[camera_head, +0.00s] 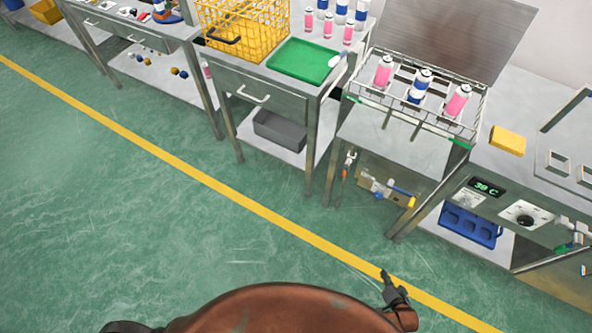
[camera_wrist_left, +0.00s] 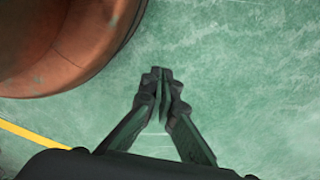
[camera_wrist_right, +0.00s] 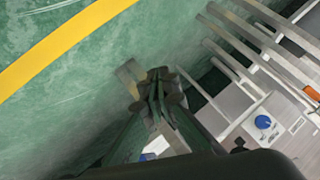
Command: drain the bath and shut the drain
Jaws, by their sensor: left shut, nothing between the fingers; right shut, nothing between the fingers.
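The bath (camera_head: 400,150) is a metal tank on legs at the right of the head view, with a wire rack (camera_head: 440,119) of pink and blue cans over it. Its water level cannot be made out. Below its front is a valve fitting with a blue handle (camera_head: 403,191) and a yellow end. My right gripper (camera_head: 384,275) is shut and empty, well in front of and below the bath; it also shows in the right wrist view (camera_wrist_right: 156,82). My left gripper (camera_wrist_left: 161,76) is shut and empty above bare floor, beside my brown body.
A display reading about 30 C (camera_head: 488,187) and a dial (camera_head: 524,219) sit right of the bath. A yellow sponge-like block (camera_head: 507,140) lies on the right worktop. A blue crate (camera_head: 470,225) stands below. Table legs flank the fitting. The green floor (camera_head: 150,220) in front is clear.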

